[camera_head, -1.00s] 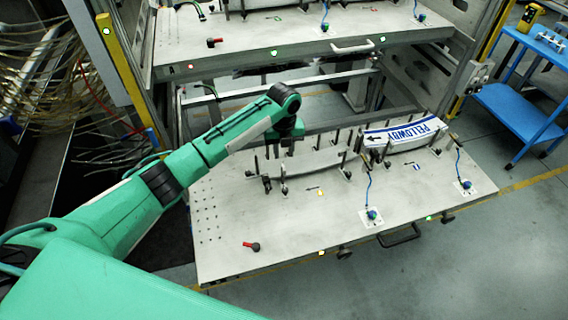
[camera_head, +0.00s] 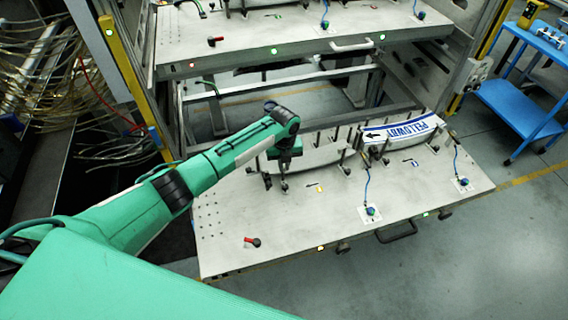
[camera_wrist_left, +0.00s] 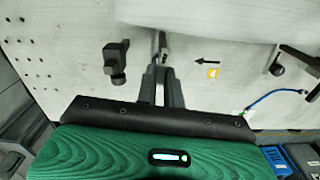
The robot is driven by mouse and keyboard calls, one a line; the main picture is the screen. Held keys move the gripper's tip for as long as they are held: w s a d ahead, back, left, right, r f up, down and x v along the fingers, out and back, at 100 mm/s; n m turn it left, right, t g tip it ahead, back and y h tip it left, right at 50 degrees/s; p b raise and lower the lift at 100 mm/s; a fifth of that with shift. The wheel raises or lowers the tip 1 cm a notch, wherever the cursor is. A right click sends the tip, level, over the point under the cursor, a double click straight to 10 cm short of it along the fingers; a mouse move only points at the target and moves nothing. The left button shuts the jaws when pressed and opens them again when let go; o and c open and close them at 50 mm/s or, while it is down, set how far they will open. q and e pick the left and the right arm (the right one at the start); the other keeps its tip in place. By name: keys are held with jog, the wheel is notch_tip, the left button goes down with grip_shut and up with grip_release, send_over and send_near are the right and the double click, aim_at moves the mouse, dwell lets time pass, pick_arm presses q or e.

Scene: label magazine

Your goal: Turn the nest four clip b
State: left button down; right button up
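The nest with the yellow "4" label (camera_wrist_left: 213,73) and black arrow is on the lower grey table; the label also shows in the head view (camera_head: 320,188). A pale curved strip (camera_head: 318,154) lies in this nest. My left gripper (camera_wrist_left: 161,70) points down at the strip's front edge, its two fingers slightly apart. A small dark clip (camera_wrist_left: 163,45) shows between and just beyond the fingertips; contact cannot be told. A second dark clip (camera_wrist_left: 115,62) stands to the left, and another (camera_wrist_left: 285,66) to the right. My right gripper is not in view.
A neighbouring nest holds a curved white-and-blue label strip (camera_head: 402,131), right of my gripper. A red-handled knob (camera_head: 252,242) and blue-cabled sensors (camera_head: 371,211) stand on the lower table (camera_head: 225,215). An upper shelf (camera_head: 240,45) hangs behind. The table's front left is mostly clear.

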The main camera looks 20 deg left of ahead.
pick_arm(q)
jog(key=shift+n, duration=0.3)
jog(key=shift+w+d+n+p, duration=0.15)
jog(key=shift+w+n+p, duration=0.4)
jog(key=shift+n, duration=2.35)
jog(key=shift+w+d+n+p, duration=0.15)
jog(key=shift+w+n+p, duration=0.35)
jog(key=shift+n, duration=2.4)
jog(key=shift+w+d+n+p, duration=0.15)
jog(key=shift+w+n+p, duration=0.4)
jog(key=shift+n, duration=2.35)
jog(key=shift+s, duration=0.1)
jog(key=c, duration=1.5)
grip_release()
